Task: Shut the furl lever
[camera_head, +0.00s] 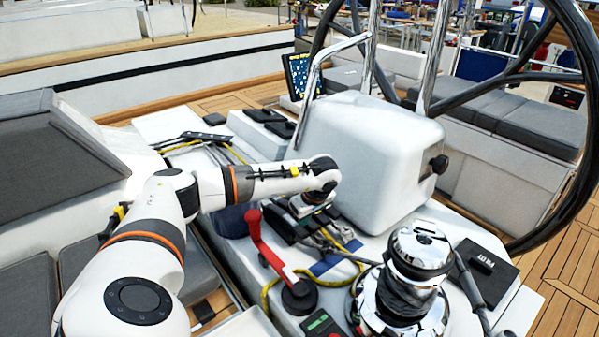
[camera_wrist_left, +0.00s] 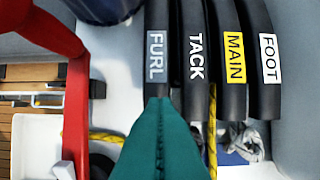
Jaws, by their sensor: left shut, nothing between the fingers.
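The furl lever (camera_wrist_left: 156,50) is a black handle with a grey FURL label, leftmost in a row of black levers in the left wrist view. Beside it are the tack lever (camera_wrist_left: 196,60), main lever (camera_wrist_left: 233,60) and foot lever (camera_wrist_left: 267,60). My left gripper (camera_wrist_left: 160,103) shows as teal fingers, shut and empty. Its tips overlap the near end of the furl lever in this view; I cannot tell whether they touch. In the head view the left gripper (camera_head: 310,203) is over the black lever bank (camera_head: 287,226) and partly hides it. My right gripper is not in view.
A red winch handle (camera_head: 262,240) stands just left of the levers and also shows in the left wrist view (camera_wrist_left: 76,110). A chrome winch (camera_head: 408,285) is to the right, the white pedestal (camera_head: 365,150) behind. Yellow rope (camera_wrist_left: 107,137) lies near the levers.

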